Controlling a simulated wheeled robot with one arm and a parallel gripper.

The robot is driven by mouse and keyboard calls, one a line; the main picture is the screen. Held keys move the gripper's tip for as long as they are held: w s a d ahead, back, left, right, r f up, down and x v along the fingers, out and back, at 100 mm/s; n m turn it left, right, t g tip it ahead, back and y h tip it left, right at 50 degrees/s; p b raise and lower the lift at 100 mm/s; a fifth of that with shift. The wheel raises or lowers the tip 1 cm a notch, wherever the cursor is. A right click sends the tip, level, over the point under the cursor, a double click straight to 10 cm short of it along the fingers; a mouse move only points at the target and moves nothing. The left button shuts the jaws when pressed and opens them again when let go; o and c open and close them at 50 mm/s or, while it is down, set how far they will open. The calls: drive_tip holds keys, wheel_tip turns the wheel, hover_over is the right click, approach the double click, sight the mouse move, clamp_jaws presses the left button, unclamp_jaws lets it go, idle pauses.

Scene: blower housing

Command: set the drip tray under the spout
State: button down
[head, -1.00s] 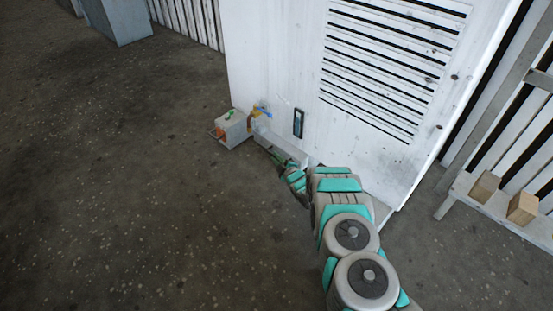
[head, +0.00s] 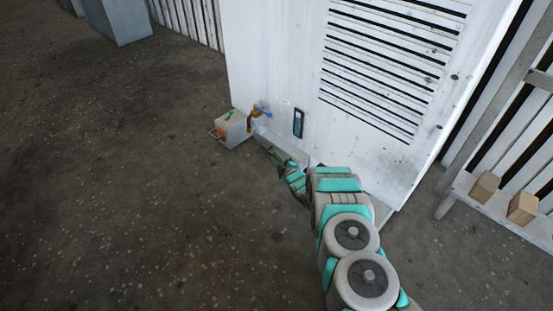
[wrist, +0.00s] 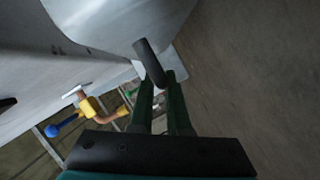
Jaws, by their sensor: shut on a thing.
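My gripper (wrist: 162,78) is shut on the dark, rod-like handle of what appears to be the drip tray, a smooth light-grey metal piece (wrist: 125,22) at the top of the wrist view. Its far end runs out of that view. In the head view my gripper (head: 274,152) is small and low, close to the foot of the white housing, and the tray is hard to make out there. The spout, a brass tap with a blue handle (head: 257,110), sticks out of the housing just beyond my gripper. It also shows in the wrist view (wrist: 90,107), left of my fingers.
The white housing (head: 285,80) with its louvres rises behind the tap. A grey box (head: 232,130) with green and orange parts stands on the floor left of the tap. A slatted bench with wooden blocks (head: 522,208) is at the right. The floor at left is clear.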

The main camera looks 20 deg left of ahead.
drive_tip(key=s+a+p, duration=0.1)
drive_tip(key=s+a, duration=0.1)
drive_tip(key=s, duration=0.3)
drive_tip(key=s+a+p, duration=0.2)
drive_tip(key=s, duration=0.3)
drive_tip(key=s+a+p, duration=0.1)
drive_tip(key=s+a, duration=0.1)
drive_tip(key=s, duration=0.3)
drive_tip(key=shift+s+a+f+p, duration=0.1)
drive_tip(key=shift+s+a+p, duration=0.15)
drive_tip(key=shift+s+p, duration=0.15)
drive_tip(key=c, duration=0.9)
unclamp_jaws()
drive_tip(key=shift+d, duration=0.1)
drive_tip(key=shift+v, duration=3.8)
